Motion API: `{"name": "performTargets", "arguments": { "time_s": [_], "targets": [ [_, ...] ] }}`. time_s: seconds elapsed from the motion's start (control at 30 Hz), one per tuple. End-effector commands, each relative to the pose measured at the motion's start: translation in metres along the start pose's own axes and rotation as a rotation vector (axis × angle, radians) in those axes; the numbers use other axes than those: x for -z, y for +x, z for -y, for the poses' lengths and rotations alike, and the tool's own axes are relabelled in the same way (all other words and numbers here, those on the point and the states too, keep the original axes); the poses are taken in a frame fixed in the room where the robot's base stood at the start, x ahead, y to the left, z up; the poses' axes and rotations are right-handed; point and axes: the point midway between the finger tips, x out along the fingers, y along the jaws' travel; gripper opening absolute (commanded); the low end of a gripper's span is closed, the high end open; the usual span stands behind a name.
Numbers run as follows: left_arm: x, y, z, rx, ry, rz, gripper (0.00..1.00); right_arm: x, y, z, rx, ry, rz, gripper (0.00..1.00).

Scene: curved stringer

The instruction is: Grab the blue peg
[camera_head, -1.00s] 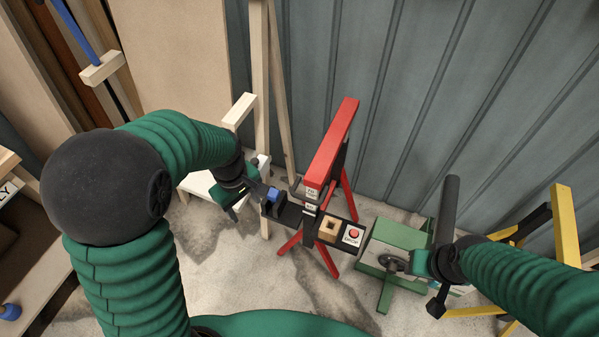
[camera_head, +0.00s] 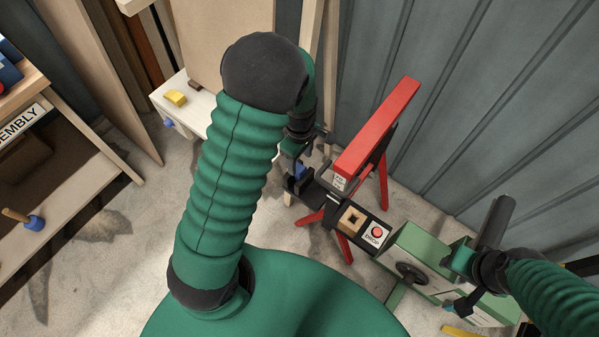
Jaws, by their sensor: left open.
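A small blue piece (camera_head: 300,170), which looks like the blue peg, stands at the left end of a black fixture bar, between dark holder walls (camera_head: 297,186). My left gripper (camera_head: 312,150) is just above and behind it, open, with its dark fingers partly hidden by its own green body. I cannot tell whether a finger touches the blue piece. My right gripper (camera_head: 452,284) is in front of the green machine at the lower right. Its fingers are too unclear to tell whether they are open or shut.
The fixture bar also carries a wooden block with a square hole (camera_head: 352,218) and a red button (camera_head: 377,232). A red stand (camera_head: 378,128) rises behind it. The green machine (camera_head: 425,258) is to the right. A white table (camera_head: 195,108) and a wooden bench (camera_head: 60,190) are at left.

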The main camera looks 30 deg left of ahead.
Motion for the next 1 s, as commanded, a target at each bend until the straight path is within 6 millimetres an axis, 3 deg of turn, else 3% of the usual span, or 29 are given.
{"name": "performTargets", "arguments": {
  "time_s": [0.3, 0.57, 1.0],
  "targets": [
    [0.002, 0.051, -0.003, 0.002, 0.001, 0.001, 0.58, -0.004, 0.015, 0.000, 0.000, 0.000, 0.000, 0.36],
    [0.002, 0.053, -0.004, -0.001, 0.001, 0.000, 0.58, -0.003, 0.014, 0.000, 0.000, 0.000, 0.000, 0.36],
    [0.002, 0.053, -0.004, 0.000, 0.001, 0.000, 0.01, -0.003, 0.015, 0.000, 0.000, 0.000, 0.000, 0.36]
  ]
}}
